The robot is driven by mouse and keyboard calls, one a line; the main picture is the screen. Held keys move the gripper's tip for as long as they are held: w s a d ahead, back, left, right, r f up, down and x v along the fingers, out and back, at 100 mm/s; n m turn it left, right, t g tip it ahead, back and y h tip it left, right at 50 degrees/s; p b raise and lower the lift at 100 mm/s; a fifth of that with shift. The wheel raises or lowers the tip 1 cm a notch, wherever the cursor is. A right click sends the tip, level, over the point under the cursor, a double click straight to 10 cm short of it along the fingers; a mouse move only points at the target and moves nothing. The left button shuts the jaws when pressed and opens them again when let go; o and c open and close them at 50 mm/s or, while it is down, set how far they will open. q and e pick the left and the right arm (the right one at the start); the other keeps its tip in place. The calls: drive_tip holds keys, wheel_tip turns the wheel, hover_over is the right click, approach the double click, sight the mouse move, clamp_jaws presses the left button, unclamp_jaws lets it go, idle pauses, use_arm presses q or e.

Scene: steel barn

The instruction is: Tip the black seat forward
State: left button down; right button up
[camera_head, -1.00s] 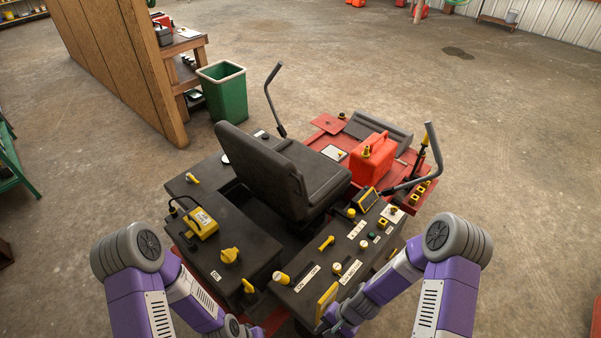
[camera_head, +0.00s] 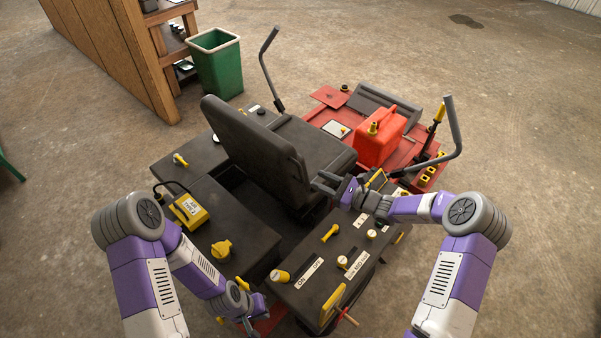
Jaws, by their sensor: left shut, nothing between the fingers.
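The black seat (camera_head: 302,146) sits upright in the middle of the red mower. Its backrest (camera_head: 245,150) faces me and its cushion extends away from me. My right gripper (camera_head: 318,184) is at the right side of the seat, close to the cushion's edge. Its dark fingers look spread, with nothing seen between them. I cannot tell whether they touch the seat. My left gripper (camera_head: 250,324) is low at the near edge of the mower, below the left console, shut and empty, away from the seat.
Two control levers (camera_head: 267,68) and (camera_head: 453,125) rise on either side of the seat. A red fuel can (camera_head: 377,140) stands beyond it. Dark side consoles with yellow knobs flank the seat. A green bin (camera_head: 218,70) and a wooden partition stand at the back left. The floor around is open.

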sight(301, 181)
drive_tip(key=x, duration=0.2)
drive_tip(key=f+x, duration=0.1)
drive_tip(key=x, duration=0.5)
drive_tip(key=shift+w+d+f, duration=0.15)
drive_tip(key=shift+w+f, duration=0.25)
drive_tip(key=shift+c, duration=0.4)
clamp_jaws()
drive_tip(key=shift+w, duration=0.1)
